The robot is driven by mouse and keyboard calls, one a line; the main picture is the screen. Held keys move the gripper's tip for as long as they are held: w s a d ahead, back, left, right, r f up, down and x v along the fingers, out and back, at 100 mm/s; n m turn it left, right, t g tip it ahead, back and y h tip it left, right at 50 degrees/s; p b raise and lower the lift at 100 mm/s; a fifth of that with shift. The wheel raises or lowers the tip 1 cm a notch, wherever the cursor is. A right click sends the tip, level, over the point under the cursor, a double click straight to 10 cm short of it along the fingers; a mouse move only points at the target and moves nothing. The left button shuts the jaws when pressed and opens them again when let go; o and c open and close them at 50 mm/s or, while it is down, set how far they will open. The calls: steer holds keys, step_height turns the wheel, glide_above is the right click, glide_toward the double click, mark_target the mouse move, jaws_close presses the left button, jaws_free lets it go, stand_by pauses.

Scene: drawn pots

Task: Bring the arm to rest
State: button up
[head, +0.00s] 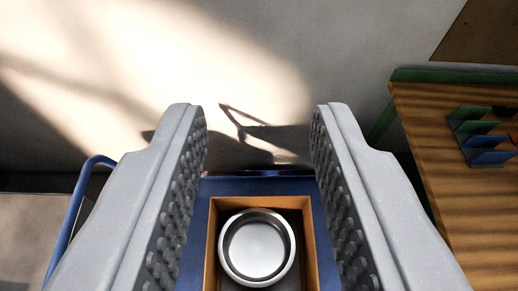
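My gripper (259,118) reaches forward from the bottom of the head view. Its two grey fingers with studded inner faces stand wide apart. Nothing is between the fingertips. Below and between the fingers, a round silvery metal pot (257,249) sits in an open wooden box (212,238). The pot is seen from above and its inside looks empty. The lower edge of the box is cut off by the frame.
The box stands on a blue surface (259,186). At right is a wooden table (440,190) with a green edge, bearing a blue and green slotted rack (486,152). A blue curved rail (72,212) stands at left. A pale wall (330,50) lies beyond.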

steer(key=shift+t, duration=0.7)
steer(key=s+r, duration=0.3)
steer(key=r, duration=0.1)
steer(key=shift+d, duration=0.3)
